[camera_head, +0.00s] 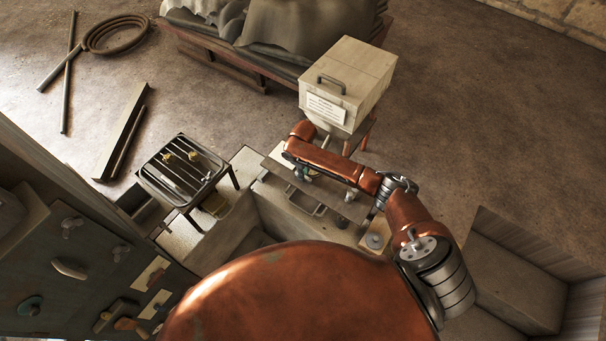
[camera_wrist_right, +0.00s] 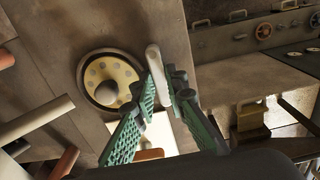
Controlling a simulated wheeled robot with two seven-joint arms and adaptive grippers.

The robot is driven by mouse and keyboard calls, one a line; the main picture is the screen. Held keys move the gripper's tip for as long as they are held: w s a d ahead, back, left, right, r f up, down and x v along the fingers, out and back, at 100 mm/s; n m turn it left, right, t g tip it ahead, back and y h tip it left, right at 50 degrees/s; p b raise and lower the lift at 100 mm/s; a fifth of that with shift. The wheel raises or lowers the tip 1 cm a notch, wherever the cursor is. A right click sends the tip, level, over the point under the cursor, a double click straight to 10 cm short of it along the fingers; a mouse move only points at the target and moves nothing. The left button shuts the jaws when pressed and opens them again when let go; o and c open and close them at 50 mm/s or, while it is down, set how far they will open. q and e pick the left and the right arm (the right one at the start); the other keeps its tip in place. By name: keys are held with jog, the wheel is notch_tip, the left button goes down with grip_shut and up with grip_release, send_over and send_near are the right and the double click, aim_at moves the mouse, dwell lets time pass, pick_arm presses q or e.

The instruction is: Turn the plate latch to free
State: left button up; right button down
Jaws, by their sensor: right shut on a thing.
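In the right wrist view, a pale rounded lever (camera_wrist_right: 154,58), which looks like the plate latch, stands out from a brown metal plate (camera_wrist_right: 150,22). My right gripper (camera_wrist_right: 163,88) has its green ribbed fingers on either side of this lever and is shut on it. Beside the lever, to the left, is a round brass disc (camera_wrist_right: 97,70) with a dark rim, bolt heads and a grey knob. In the head view my right gripper (camera_head: 302,173) is small and partly hidden under my forearm, over the bench. The latch cannot be made out there. My left gripper is not in view.
A beige box with a handle (camera_head: 345,80) stands behind my right arm. A black rack (camera_head: 185,170) is on the left of the bench. A panel with knobs and handles (camera_head: 75,265) fills the lower left. Open floor (camera_head: 480,120) lies to the right.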

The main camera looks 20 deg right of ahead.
dwell(0.5)
jog(key=c, duration=1.9)
grip_release()
jog(key=shift+c, duration=0.2)
notch_tip(320, 180, up, 12)
